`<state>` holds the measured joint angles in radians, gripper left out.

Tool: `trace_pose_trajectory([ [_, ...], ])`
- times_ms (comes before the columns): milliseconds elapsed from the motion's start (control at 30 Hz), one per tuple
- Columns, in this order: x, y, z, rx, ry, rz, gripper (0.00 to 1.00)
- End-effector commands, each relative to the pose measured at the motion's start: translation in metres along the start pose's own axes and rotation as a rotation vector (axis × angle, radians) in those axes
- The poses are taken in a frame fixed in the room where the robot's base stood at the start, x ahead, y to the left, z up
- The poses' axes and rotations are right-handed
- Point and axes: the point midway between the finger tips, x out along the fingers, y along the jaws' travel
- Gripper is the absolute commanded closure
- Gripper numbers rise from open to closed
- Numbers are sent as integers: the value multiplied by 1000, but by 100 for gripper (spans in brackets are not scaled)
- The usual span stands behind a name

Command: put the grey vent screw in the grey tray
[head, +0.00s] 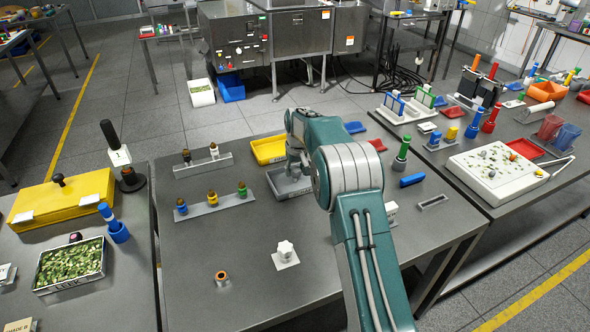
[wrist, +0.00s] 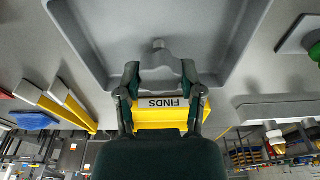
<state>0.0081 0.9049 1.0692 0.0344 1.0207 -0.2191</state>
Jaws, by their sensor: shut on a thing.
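The grey tray (head: 297,193) lies on the middle table, in front of the yellow tray. In the wrist view its walls and floor (wrist: 105,40) fill the upper middle. My gripper (head: 297,166) is over the grey tray in the head view, partly hidden by my arm. In the wrist view my gripper (wrist: 160,72) is shut on a small grey piece, the grey vent screw (wrist: 159,57), whose narrow end points into the tray. Whether the screw touches the tray floor is hard to tell.
The yellow tray (head: 268,149), labelled FINDS in the wrist view (wrist: 165,114), stands just behind. Racks with small coloured pieces (head: 213,204) stand to the left. A white knob on a plate (head: 286,253) and a copper-coloured ring (head: 221,278) stand in front, with clear table around.

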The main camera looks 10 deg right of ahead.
Motion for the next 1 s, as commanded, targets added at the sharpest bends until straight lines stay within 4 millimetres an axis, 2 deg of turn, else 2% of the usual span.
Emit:
trace_pose_trajectory([
  [333, 4, 0, 1, 0, 0, 0, 100],
  [367, 5, 0, 1, 0, 0, 0, 46],
  [400, 4, 0, 1, 0, 1, 0, 28],
  [433, 4, 0, 1, 0, 1, 0, 16],
  [833, 3, 0, 0, 0, 1, 0, 16],
  [1000, -14, 0, -1, 0, 5, 1, 16],
])
